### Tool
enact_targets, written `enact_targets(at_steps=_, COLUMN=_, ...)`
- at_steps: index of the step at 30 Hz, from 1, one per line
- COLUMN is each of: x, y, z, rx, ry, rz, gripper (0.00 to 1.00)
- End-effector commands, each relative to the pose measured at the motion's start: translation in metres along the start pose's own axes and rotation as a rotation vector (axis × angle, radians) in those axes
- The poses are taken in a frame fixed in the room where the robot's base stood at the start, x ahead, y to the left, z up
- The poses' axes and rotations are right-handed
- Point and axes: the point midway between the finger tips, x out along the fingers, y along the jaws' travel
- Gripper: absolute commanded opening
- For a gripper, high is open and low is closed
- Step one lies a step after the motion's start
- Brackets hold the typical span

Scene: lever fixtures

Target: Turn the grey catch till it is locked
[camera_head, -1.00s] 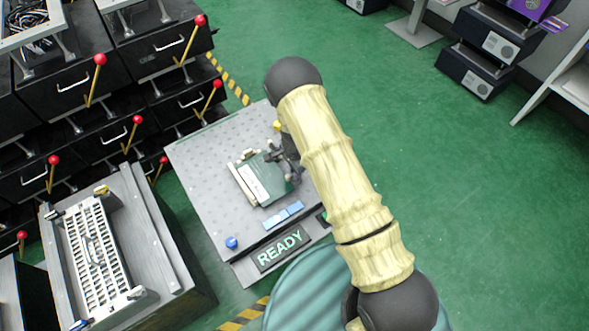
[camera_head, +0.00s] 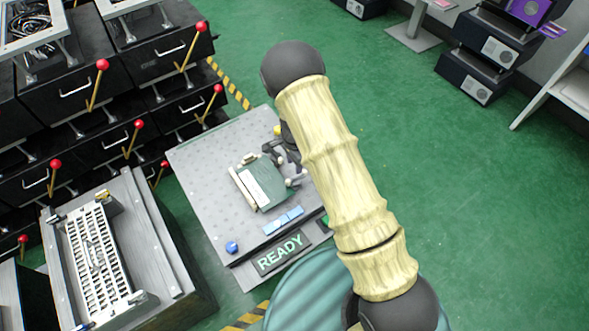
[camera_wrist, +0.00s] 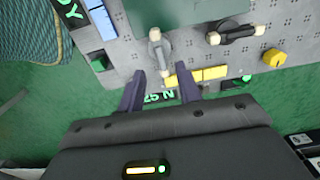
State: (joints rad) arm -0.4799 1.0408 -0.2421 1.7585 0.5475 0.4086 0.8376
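The grey catch (camera_wrist: 160,50) shows in the wrist view as a short grey lever with cream ends, mounted on the grey panel just beyond my gripper. It lies roughly along the line of my fingers. A darker lever (camera_wrist: 237,34) with cream knobs sits to its right. My gripper (camera_wrist: 161,77) is open and empty, its two dark fingers apart, with the catch's near end in front of the gap. I cannot tell whether they touch it. In the head view my arm hides much of this area, and the catch is hard to make out.
The panel (camera_head: 205,165) bears a green plate (camera_head: 266,187), blue blocks (camera_head: 283,221), a blue knob (camera_head: 232,247) and a READY sign (camera_head: 280,252). Yellow blocks (camera_wrist: 197,76) and a yellow knob (camera_wrist: 275,57) lie near my right finger.

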Motion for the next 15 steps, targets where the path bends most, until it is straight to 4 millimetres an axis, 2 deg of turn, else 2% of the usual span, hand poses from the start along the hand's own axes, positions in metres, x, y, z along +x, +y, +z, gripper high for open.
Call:
enact_targets(at_steps=1, x=-0.013, y=-0.001, z=0.001, rx=-0.001, ry=0.0, rz=-0.003, gripper=0.35)
enact_targets(at_steps=9, x=-0.067, y=-0.001, z=0.001, rx=-0.002, ry=0.0, rz=-0.004, gripper=0.35)
enact_targets(at_steps=15, x=-0.094, y=0.0, z=0.001, rx=0.0, ry=-0.001, rz=-0.001, gripper=0.35)
